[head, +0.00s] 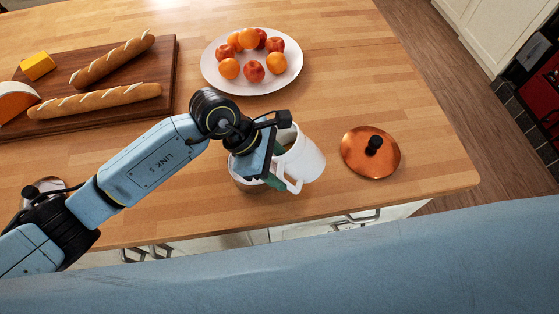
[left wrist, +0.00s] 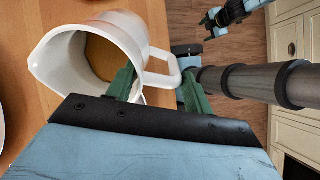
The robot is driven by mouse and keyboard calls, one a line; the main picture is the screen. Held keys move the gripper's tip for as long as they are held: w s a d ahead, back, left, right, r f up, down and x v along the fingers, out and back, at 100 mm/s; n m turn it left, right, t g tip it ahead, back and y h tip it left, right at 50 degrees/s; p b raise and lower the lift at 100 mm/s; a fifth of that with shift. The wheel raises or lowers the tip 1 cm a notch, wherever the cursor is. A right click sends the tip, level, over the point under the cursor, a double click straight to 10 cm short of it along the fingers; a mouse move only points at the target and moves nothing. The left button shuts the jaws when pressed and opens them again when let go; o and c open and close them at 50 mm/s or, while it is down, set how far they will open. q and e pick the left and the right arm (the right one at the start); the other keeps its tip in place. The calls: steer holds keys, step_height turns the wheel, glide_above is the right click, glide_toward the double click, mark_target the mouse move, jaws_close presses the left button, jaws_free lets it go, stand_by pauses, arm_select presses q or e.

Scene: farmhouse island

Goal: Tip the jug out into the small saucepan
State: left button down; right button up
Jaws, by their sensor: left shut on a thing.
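The white jug (head: 308,158) is over the front of the wooden island, its handle towards my left gripper (head: 275,170). The left gripper is shut on the jug's handle. In the left wrist view the jug (left wrist: 52,62) shows its open mouth and spout, with an amber-brown content or surface (left wrist: 100,52) inside. The handle (left wrist: 160,78) is between the green fingers. Part of a round rim (head: 238,181) shows beside and below the gripper. It may be the small saucepan, but the gripper and jug hide most of it.
A copper lid (head: 358,158) with a black knob lies right of the jug. A white plate (head: 212,72) of fruit stands behind. A dark board (head: 165,75) with bread and cheese is at the left. The island's front edge is close to the jug.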

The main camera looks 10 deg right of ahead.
arm_select(q)
steer(key=shift+a+f+h+b, duration=0.1)
steer(key=shift+f+h+b, duration=0.5)
steer(key=shift+b, duration=0.1)
steer(key=h+b, duration=0.1)
steer(key=b, duration=0.2)
steer(key=a+f+g+h+b, duration=0.1)
steer(key=h+b, duration=0.1)
steer(key=b, duration=0.2)
steer(key=f+g+h+b, duration=0.1)
steer(key=h+b, duration=0.1)
steer(key=b, duration=0.1)
steer(key=shift+w+a+b, duration=0.2)
steer(key=shift+w+b, duration=0.1)
steer(key=shift+b, duration=0.1)
stand_by(0.5)
steer(key=shift+w+a+f+g+h+b, duration=0.1)
steer(key=shift+a+g+h+b, duration=0.3)
steer(key=shift+b, duration=1.15)
steer(key=shift+a+f+g+h+b, duration=0.1)
steer(key=shift+h+b, duration=0.55)
steer(key=shift+b, duration=0.95)
steer(key=shift+w+a+f+g+h+b, duration=0.15)
steer(key=shift+h+b, duration=0.4)
steer(key=shift+b, duration=1)
